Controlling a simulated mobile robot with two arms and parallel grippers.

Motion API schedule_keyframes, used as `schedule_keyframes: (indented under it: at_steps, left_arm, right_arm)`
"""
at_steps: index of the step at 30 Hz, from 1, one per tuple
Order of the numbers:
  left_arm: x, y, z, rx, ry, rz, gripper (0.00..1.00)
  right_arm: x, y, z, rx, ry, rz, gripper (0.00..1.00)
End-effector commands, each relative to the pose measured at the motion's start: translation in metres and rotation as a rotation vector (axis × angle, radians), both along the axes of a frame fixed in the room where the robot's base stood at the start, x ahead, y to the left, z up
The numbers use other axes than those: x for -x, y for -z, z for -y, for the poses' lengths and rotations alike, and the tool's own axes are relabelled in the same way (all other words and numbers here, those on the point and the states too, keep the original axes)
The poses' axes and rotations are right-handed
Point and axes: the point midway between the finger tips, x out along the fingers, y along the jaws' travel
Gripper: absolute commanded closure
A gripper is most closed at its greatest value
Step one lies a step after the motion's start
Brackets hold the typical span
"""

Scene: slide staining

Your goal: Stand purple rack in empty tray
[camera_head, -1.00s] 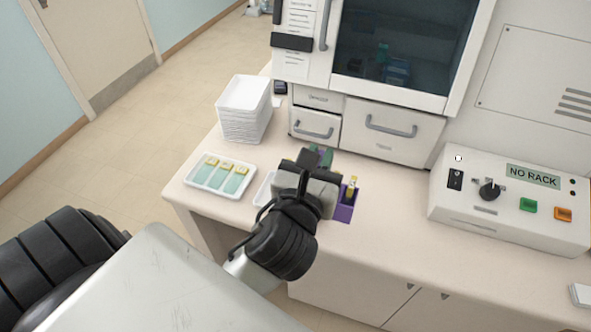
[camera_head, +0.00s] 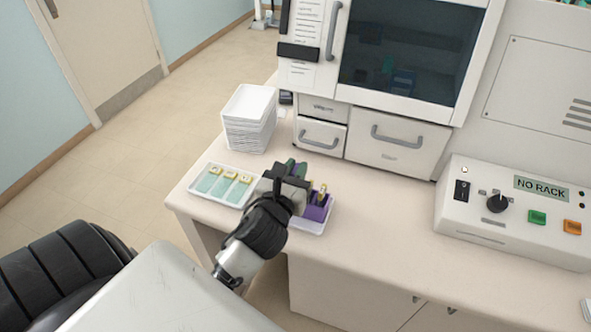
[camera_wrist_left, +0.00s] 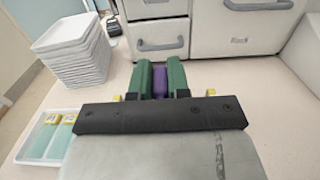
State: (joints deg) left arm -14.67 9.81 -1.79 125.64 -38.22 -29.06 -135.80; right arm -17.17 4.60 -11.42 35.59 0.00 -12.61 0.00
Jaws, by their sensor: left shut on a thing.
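The purple rack (camera_head: 318,209) shows at the right of my left gripper (camera_head: 296,170) in the head view, with a yellow-topped piece standing up in it. It is over a white tray (camera_head: 312,228), whose front right rim shows; whether the rack touches the tray floor is hidden. In the left wrist view the green fingers of my left gripper (camera_wrist_left: 161,77) are shut on a purple part of the rack (camera_wrist_left: 160,82). The gripper body hides most of the rack and the tray. My right gripper is not in view.
A white tray (camera_head: 196,190) with several yellow-and-teal slides lies to the left. A stack of white trays (camera_head: 249,118) stands behind it. A cabinet with drawers (camera_head: 384,140) stands at the back. A control box (camera_head: 512,215) reading NO RACK is at the right. The counter between is clear.

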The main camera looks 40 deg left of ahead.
Motion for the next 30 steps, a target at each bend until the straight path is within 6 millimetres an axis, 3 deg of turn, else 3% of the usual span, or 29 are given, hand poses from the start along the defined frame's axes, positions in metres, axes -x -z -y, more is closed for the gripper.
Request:
schedule_keyframes:
  at_steps: [10, 11, 16, 26, 30]
  left_arm:
    - [0.0, 0.002, 0.0, -0.003, 0.001, 0.003, 1.0]
    - [0.0, 0.004, 0.0, -0.002, 0.0, 0.001, 0.82]
    - [0.0, 0.003, 0.0, -0.002, 0.0, 0.001, 0.58]
    - [0.0, -0.002, 0.0, -0.001, 0.001, 0.002, 0.58]
    - [0.018, 0.003, 0.005, -0.003, 0.002, -0.002, 0.58]
  right_arm:
    - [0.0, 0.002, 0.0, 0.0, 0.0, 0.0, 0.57]
    - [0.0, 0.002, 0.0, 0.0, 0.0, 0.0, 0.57]
    - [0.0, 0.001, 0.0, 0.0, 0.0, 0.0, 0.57]
    - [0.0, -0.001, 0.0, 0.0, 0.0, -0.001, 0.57]
    - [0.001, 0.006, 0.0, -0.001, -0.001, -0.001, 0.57]
